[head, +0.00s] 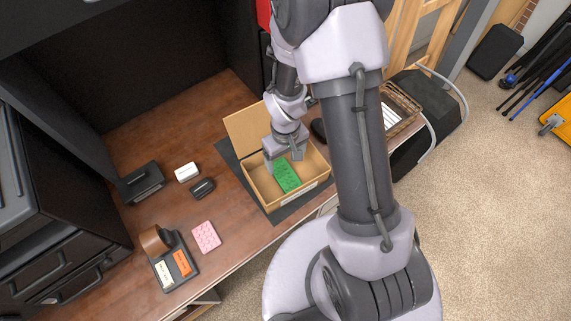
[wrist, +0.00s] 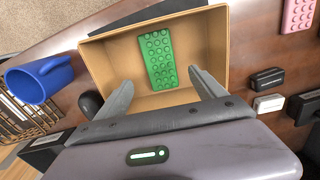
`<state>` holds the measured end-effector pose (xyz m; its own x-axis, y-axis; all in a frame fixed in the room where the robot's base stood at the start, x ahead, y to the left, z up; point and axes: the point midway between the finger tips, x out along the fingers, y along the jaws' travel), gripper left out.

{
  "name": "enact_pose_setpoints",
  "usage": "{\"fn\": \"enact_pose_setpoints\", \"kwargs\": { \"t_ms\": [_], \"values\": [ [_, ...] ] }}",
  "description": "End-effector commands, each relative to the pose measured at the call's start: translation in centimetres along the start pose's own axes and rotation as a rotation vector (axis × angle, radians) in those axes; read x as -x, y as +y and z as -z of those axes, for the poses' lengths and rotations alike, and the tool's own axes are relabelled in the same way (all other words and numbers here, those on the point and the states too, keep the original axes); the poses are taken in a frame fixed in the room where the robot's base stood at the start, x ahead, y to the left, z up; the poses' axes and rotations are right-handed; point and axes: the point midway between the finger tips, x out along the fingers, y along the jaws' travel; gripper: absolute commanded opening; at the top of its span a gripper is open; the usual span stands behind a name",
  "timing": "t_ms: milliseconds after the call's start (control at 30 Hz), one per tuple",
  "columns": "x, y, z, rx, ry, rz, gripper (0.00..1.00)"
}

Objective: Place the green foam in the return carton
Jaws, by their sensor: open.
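The green foam (head: 287,175) is a flat studded block lying inside the open return carton (head: 262,198). In the wrist view the green foam (wrist: 159,60) lies on the floor of the carton (wrist: 112,60), apart from the carton's side walls. My gripper (head: 283,158) is over the carton, and in the wrist view its two fingers (wrist: 163,85) are spread wide with nothing between them. The near end of the foam lies close to the level of the fingertips in that view. I cannot tell the exact height of the fingers above it.
The carton stands on a dark mat (head: 285,213) on the wooden desk. Pink foam (head: 206,236), a tape dispenser (head: 160,243) and small black and white boxes lie to the left. A blue mug (wrist: 38,78) and a wire basket (head: 401,106) are beyond the carton.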

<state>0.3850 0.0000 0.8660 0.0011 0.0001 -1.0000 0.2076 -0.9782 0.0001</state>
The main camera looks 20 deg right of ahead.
Motion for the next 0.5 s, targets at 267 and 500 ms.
{"fn": "enact_pose_setpoints", "kwargs": {
  "t_ms": [267, 500],
  "values": [
    [5.3, 0.0, 0.3, -0.021, 0.022, -0.002, 0.8],
    [22.4, -1.7, -2.2, -0.303, 0.259, 0.042, 0.8]
  ]
}}
